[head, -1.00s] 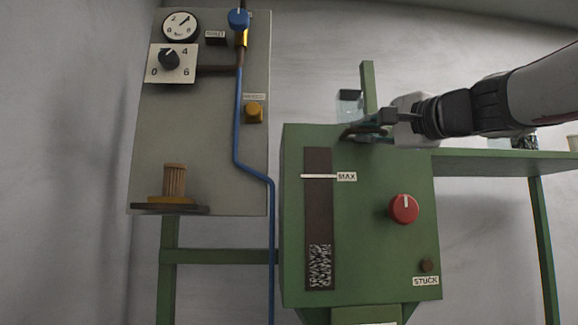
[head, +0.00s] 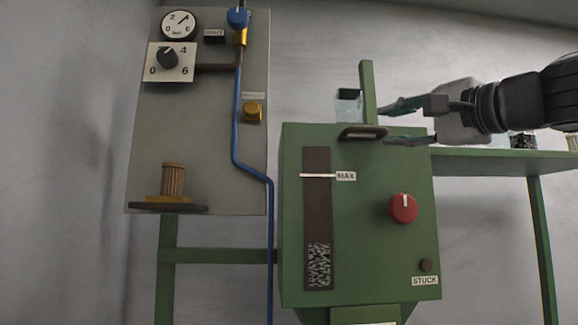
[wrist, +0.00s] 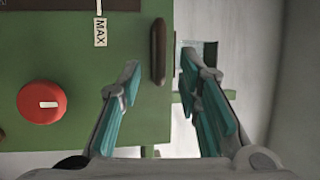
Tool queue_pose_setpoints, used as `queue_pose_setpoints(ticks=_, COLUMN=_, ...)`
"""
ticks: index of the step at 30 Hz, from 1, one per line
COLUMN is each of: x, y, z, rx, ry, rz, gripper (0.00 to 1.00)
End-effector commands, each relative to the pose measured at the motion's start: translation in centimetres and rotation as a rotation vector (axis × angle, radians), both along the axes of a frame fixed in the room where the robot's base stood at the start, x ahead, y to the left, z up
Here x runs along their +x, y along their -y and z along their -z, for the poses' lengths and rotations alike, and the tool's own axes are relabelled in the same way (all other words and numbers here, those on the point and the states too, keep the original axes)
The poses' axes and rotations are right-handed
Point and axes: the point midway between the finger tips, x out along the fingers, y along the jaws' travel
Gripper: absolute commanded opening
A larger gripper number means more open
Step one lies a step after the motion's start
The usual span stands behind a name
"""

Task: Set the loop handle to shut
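The loop handle (head: 362,132) is a dark brown bar at the top edge of the green machine (head: 292,215). In the head view it lies nearly level, along that edge. In the wrist view the handle (wrist: 158,45) is a dark upright bar ahead of the gap between the fingertips. My gripper (head: 389,122) is open and empty, just to the right of the handle in the head view. Its teal finger pads (wrist: 160,68) are spread wide in the wrist view and do not grip the handle.
A red knob (head: 403,208) and a brown button (head: 426,265) marked STUCK sit on the machine front. A clear container (head: 348,105) and green post (head: 367,90) stand behind the handle. A grey panel (head: 190,120) with a dial and valves is at left.

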Motion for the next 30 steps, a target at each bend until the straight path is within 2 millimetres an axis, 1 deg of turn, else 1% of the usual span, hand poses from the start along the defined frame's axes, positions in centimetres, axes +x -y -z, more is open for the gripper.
queue_pose_setpoints(ticks=1, x=-0.9, y=0.3, z=0.1, rx=0.0, ry=0.001, rz=-0.001, gripper=0.32)
queue_pose_setpoints(ticks=3, x=-1.9, y=0.8, z=0.3, rx=0.001, ry=0.001, rz=0.001, gripper=0.32)
queue_pose_setpoints(ticks=6, x=-3.0, y=1.2, z=0.5, rx=0.0, ry=0.001, rz=-0.001, gripper=0.32)
queue_pose_setpoints(ticks=9, x=-3.6, y=1.5, z=0.7, rx=0.001, ry=0.0, rz=0.0, gripper=0.32)
queue_pose_setpoints(ticks=13, x=-3.9, y=1.6, z=0.8, rx=0.0, ry=-0.001, rz=-0.001, gripper=0.32)
queue_pose_setpoints(ticks=27, x=-3.8, y=1.6, z=0.8, rx=-0.001, ry=-0.002, rz=-0.001, gripper=0.32)
queue_pose_setpoints(ticks=29, x=-3.9, y=1.4, z=1.2, rx=-0.012, ry=-0.012, rz=-0.004, gripper=0.32)
queue_pose_setpoints(ticks=30, x=-3.9, y=1.0, z=1.8, rx=-0.027, ry=-0.024, rz=-0.009, gripper=0.32)
